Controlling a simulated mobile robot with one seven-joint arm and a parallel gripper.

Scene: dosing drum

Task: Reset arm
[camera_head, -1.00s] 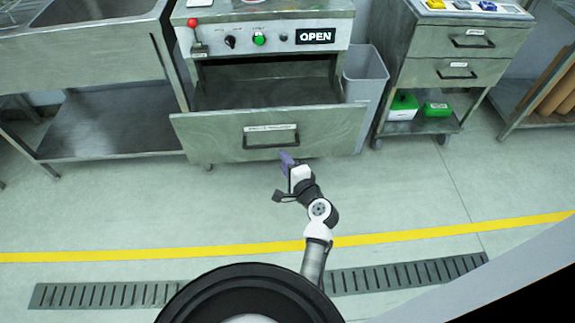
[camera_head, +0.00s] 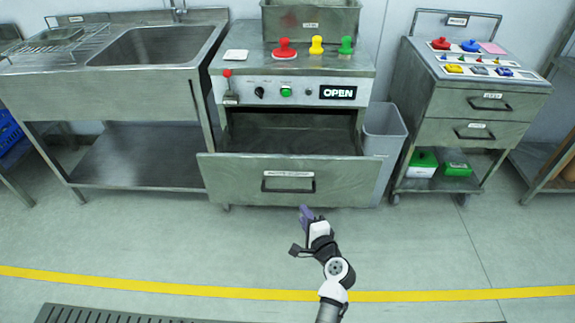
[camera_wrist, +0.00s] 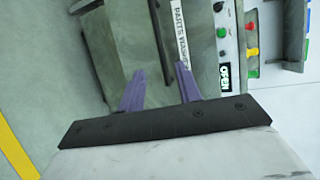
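My gripper (camera_head: 306,214) is in front of the open drawer (camera_head: 240,180) of the steel machine, just below its handle (camera_head: 288,182). In the wrist view my gripper (camera_wrist: 160,85) has two purple fingers that stand apart with nothing between them. The drawer front and its label strip (camera_wrist: 180,28) lie beyond the fingers in that view. Whether a fingertip touches the drawer cannot be told. The drawer is pulled out and its inside looks empty. The machine's sign (camera_head: 338,92) reads OPEN.
A steel sink (camera_head: 150,45) stands left and a grey bin (camera_head: 383,140) stands right of the machine. A drawer cart (camera_head: 470,100) is further right. Red, yellow and green knobbed pieces (camera_head: 316,45) stand on the machine top. The floor (camera_head: 150,240) before it is clear.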

